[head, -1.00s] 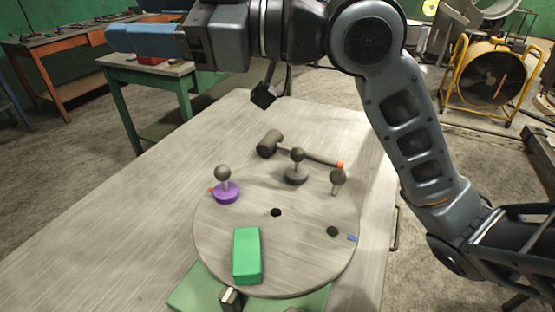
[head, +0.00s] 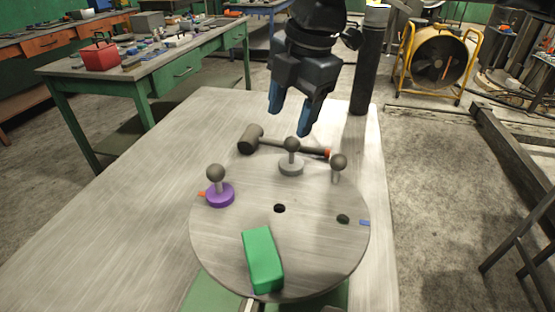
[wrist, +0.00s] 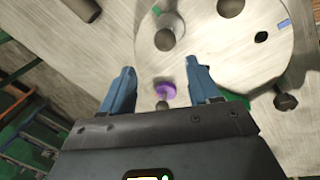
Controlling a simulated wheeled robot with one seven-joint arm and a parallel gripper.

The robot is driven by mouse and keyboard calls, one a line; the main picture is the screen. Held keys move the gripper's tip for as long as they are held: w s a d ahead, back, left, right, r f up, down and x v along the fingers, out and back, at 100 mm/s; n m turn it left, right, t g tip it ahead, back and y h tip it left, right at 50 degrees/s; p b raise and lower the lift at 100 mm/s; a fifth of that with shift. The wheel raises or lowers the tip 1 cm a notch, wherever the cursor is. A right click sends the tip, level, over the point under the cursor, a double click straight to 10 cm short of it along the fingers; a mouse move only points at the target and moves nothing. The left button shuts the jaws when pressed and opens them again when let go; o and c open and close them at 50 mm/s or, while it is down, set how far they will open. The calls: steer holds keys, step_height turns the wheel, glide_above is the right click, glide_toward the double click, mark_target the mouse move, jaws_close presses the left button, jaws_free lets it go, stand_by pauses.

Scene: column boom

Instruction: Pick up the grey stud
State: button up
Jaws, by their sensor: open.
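The grey stud (head: 291,167) stands upright on the round disc (head: 215,240), near its far edge. It has a pale grey round base and a dark ball on a short stem. In the wrist view the grey stud (wrist: 169,22) lies beyond the fingertips. My gripper (head: 291,115) is open and empty, with blue fingers pointing down, above and apart from the stud. In the wrist view my gripper (wrist: 160,68) has a wide gap between its fingers, with the purple stud (wrist: 165,91) seen between them.
The purple stud (head: 220,195) stands at the disc's left. Another ball-topped pin (head: 338,168) stands at its right. A green block (head: 262,262) lies on the near part. A hammer (head: 252,138) lies behind the disc and a dark cylinder (head: 366,75) stands at the back. The table's left is clear.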

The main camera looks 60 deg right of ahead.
mark_target(293, 138)
steer(key=shift+s+d+f, duration=0.15)
steer(key=shift+s+d, duration=0.1)
steer(key=shift+d, duration=0.15)
steer(key=shift+f, duration=0.3)
steer(key=shift+s+x, duration=0.1)
steer(key=shift+x, duration=1.65)
steer(key=shift+s+x, duration=0.15)
steer(key=shift+x, duration=1.65)
steer(key=shift+d, duration=0.15)
steer(key=shift+c, duration=0.3)
steer(key=c, duration=1)
